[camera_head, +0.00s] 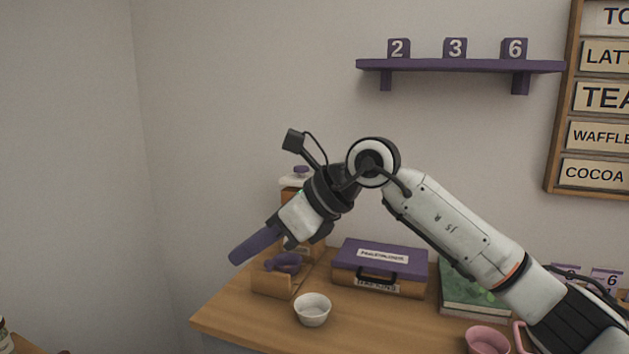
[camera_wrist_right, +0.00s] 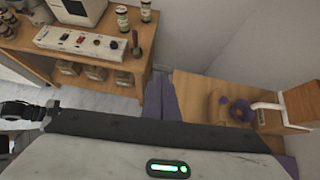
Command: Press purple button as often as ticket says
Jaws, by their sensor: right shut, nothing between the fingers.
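My right gripper (camera_head: 238,258) reaches in from the right with its purple fingers shut and empty. It is in the air above the left part of the wooden counter. Its fingers also show in the wrist view (camera_wrist_right: 160,98). A purple knob-like top (camera_head: 301,170), possibly the button, sits on a white and wooden stand partly hidden behind my gripper. My left gripper is not in view.
The counter (camera_head: 230,311) holds a wooden holder with a purple item (camera_head: 283,263), a white bowl (camera_head: 313,311), a purple-lidded case (camera_head: 382,254), a green book (camera_head: 470,292) and a pink cup (camera_head: 487,340). A purple shelf (camera_head: 460,66) carries blocks 2, 3, 6. Another bench has a control panel (camera_wrist_right: 80,41).

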